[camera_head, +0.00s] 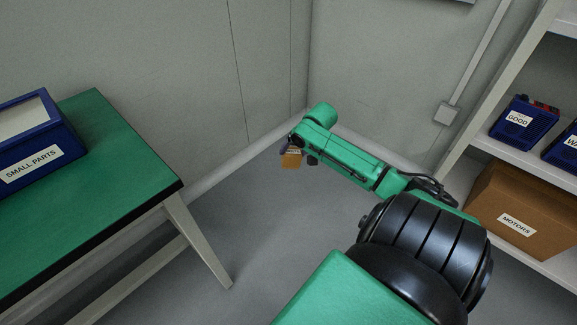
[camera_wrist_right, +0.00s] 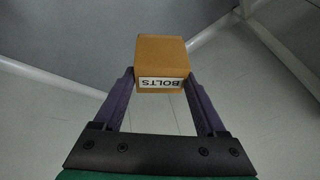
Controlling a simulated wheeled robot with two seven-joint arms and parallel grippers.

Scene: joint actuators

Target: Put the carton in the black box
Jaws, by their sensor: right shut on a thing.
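The carton (camera_wrist_right: 161,56) is a small brown box with a white label reading BOLTS. In the right wrist view it sits between the two purple fingers of my right gripper (camera_wrist_right: 160,88), which is shut on it. In the head view the carton (camera_head: 291,160) shows small at the end of my right arm, held above the grey floor and in front of the wall corner. The right gripper (camera_head: 288,150) is partly hidden by my arm there. No black box shows in either view. My left gripper is not in view.
A green-topped table (camera_head: 125,150) stands at the left with a blue SMALL PARTS box (camera_head: 50,140) on it. At the right, a shelf holds a blue GOOD bin (camera_head: 522,125), another blue bin (camera_head: 562,150) and a brown MOTORS box (camera_head: 530,205). Open floor lies between them.

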